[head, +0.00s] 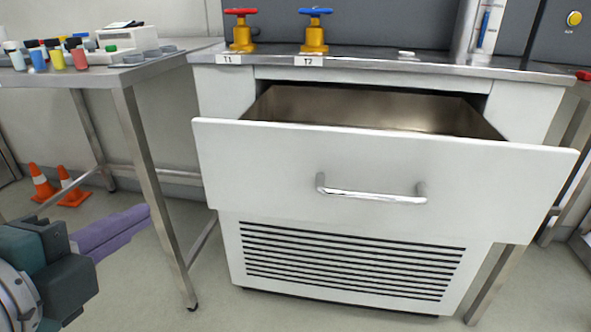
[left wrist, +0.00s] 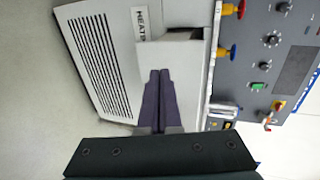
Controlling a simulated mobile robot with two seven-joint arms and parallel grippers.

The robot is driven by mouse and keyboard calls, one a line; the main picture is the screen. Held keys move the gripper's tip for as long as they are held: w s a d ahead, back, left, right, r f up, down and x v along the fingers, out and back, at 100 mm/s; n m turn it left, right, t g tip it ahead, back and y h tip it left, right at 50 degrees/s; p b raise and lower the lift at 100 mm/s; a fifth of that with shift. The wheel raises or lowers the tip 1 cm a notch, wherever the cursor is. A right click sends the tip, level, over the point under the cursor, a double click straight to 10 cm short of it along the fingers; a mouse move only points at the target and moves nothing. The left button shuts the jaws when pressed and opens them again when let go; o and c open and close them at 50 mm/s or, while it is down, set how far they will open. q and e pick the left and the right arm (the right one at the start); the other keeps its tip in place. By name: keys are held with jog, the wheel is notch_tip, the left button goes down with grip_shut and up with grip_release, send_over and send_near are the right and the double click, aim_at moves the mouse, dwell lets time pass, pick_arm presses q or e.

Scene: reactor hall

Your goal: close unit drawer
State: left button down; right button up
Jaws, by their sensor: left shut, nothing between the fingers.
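The unit drawer (head: 290,165) is pulled out of the white cabinet, and its empty metal inside (head: 370,108) shows behind the white front panel. A chrome bar handle (head: 372,190) is on that panel. My left gripper (head: 146,212) is at the lower left, apart from the drawer and to the left of its front. Its purple fingers are together with nothing between them. In the left wrist view the left gripper (left wrist: 160,74) points toward the white unit. My right gripper is in neither view.
A steel side table (head: 150,75) with coloured bottles (head: 80,55) stands left of the unit; its leg (head: 155,190) is near my fingers. Orange cones (head: 42,180) stand on the floor behind. Red (head: 240,28) and blue (head: 314,30) valves stand on the worktop. The floor before the drawer is clear.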

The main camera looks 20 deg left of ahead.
pick_arm(q)
jog(key=b, duration=0.2)
send_near(205, 172)
jog(key=x, duration=0.5)
jog(key=shift+f, duration=0.25)
jog(key=shift+w+a, duration=0.15)
jog(key=shift+w, duration=0.5)
jog(key=shift+w, duration=0.1)
